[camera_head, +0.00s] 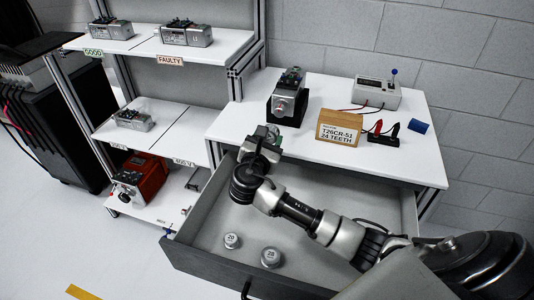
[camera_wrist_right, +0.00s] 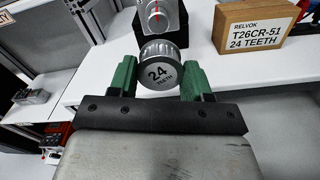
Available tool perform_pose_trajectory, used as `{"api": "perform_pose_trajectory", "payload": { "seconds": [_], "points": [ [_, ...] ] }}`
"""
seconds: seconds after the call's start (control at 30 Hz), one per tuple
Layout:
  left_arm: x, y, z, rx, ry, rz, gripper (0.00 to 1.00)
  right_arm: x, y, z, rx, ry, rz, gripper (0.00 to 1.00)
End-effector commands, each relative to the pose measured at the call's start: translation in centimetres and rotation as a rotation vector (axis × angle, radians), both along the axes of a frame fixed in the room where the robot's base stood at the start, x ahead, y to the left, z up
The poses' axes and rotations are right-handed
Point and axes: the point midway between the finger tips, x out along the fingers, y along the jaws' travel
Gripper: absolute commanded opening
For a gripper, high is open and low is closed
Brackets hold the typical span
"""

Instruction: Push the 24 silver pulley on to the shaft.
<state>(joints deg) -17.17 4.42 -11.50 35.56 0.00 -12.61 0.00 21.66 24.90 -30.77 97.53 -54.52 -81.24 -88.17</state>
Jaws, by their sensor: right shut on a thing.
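The silver pulley marked 24 TEETH (camera_wrist_right: 158,74) is between the green fingers of my right gripper (camera_wrist_right: 160,80), its numbered face toward my wrist. In the head view my right gripper (camera_head: 270,137) is at the table's front edge, just in front of the servo. The servo (camera_head: 287,84) sits on a black block, its round silver front facing the gripper. In the right wrist view the servo's front (camera_wrist_right: 155,14), with a red mark, is just beyond the pulley. The pulley hides the shaft, so I cannot tell whether they touch. My left gripper is not in view.
An open drawer (camera_head: 205,222) below holds pulleys marked 20 (camera_head: 232,241) and 28 (camera_head: 271,257). A cardboard box (camera_head: 339,128) labelled 24 TEETH stands right of the servo, near a meter (camera_head: 377,92) and clips. Shelves (camera_head: 158,135) with servos stand left.

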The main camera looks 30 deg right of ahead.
Motion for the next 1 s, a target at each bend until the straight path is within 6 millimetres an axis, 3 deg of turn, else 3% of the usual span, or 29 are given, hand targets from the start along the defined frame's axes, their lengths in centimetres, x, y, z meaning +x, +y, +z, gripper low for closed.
{"api": "perform_pose_trajectory", "payload": {
  "seconds": [1.0],
  "points": [
    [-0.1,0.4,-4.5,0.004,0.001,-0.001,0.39,3.9,-4.6,0.2,-0.012,-0.009,-0.005,0.19]
  ]
}}
